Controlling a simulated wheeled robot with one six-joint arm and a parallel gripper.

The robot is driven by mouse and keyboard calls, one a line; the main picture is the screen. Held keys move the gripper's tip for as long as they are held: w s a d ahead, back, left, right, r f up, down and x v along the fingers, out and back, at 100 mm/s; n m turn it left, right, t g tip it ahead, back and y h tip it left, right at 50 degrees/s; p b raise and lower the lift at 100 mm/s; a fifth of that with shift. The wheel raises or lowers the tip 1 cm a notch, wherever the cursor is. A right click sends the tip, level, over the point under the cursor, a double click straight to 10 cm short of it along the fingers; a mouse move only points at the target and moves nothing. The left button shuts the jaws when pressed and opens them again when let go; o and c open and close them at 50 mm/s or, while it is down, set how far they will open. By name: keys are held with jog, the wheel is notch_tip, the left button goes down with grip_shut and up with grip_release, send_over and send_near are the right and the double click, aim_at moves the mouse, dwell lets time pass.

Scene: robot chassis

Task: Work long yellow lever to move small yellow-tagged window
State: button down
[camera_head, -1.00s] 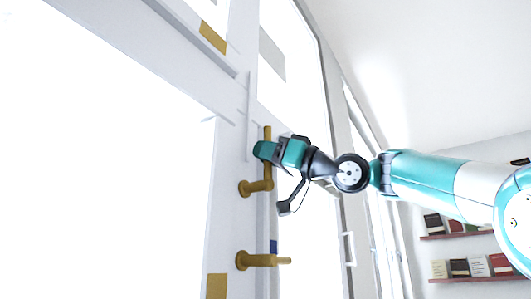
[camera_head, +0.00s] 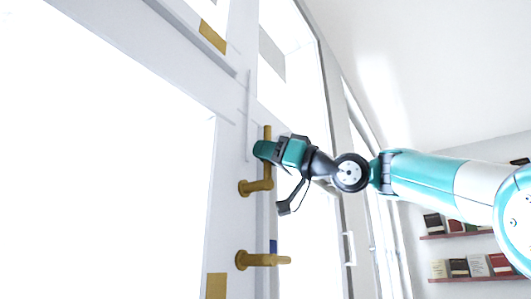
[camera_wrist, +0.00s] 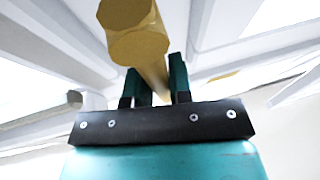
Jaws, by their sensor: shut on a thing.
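A long yellow lever (camera_head: 267,131) stands upright on the white window frame, its round base (camera_head: 245,188) below. My gripper (camera_head: 264,150) is shut on the lever's upright part in the head view. In the wrist view the lever (camera_wrist: 137,38) runs between the two teal fingers of my gripper (camera_wrist: 156,88), its end towards the camera. A yellow tag (camera_head: 212,37) marks the upper sash, above the crossbar. Another yellow tag (camera_head: 216,286) is low on the frame at the left. Most panes are washed out by light, so how far they stand open is hard to tell.
A second yellow lever (camera_head: 262,260) points right below the first, close to a blue tag (camera_head: 273,246). A grey tag (camera_head: 271,54) is on the frame at upper right. Bookshelves (camera_head: 475,235) stand at the right, behind my arm.

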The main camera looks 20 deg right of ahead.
jog(key=c, duration=1.1)
grip_release()
jog(key=shift+s+a, duration=0.25)
jog(key=shift+s, duration=0.05)
jog(key=shift+o, duration=0.2)
jog(key=shift+w+d, duration=0.1)
jog(key=shift+d, duration=0.05)
jog(key=shift+d+f, duration=0.2)
jog(key=b+v, duration=1.1)
jog(key=v, duration=0.6)
jog(key=shift+r+b, duration=0.2)
jog(key=shift+b, duration=0.15)
